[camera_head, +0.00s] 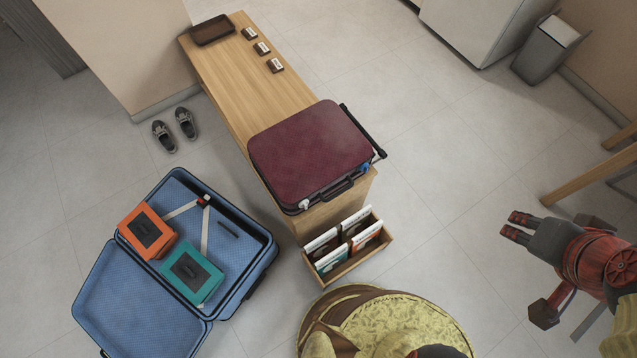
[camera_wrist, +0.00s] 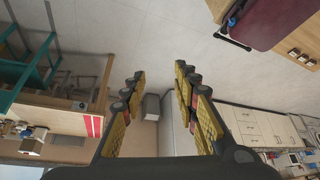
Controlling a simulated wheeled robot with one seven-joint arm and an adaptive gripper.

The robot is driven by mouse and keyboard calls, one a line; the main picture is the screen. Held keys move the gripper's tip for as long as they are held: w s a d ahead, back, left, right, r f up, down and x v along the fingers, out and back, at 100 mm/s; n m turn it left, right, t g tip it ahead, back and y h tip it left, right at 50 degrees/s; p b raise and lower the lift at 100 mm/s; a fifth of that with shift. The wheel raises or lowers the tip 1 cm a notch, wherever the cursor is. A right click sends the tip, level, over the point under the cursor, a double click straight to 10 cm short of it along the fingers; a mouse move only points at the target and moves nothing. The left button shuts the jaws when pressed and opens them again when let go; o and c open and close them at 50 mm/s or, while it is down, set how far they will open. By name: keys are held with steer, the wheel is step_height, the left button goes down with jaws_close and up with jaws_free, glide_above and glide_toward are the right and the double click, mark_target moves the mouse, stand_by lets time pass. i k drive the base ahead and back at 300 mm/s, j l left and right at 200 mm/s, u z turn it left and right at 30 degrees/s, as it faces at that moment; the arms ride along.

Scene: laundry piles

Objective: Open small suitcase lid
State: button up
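The small suitcase (camera_head: 312,150) is dark red and lies flat on the near end of a wooden bench. Its lid is closed. A black carry handle shows on its front side and a black pull handle on its right side. The suitcase also shows at the top right of the wrist view (camera_wrist: 275,18). My gripper (camera_head: 515,228) is to the right of the suitcase in the head view, well apart from it over the floor. In the wrist view its two fingers (camera_wrist: 160,82) are spread with nothing between them.
A large blue suitcase (camera_head: 130,295) lies open on the floor at left, with an orange and a teal item inside. The wooden bench (camera_head: 225,75) carries a brown tray (camera_head: 212,30) and small dark boxes. A wooden box (camera_head: 348,262) of cards stands before it. Floor between gripper and bench is clear.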

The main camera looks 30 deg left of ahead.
mark_target(305, 154)
steer(key=u, duration=1.5)
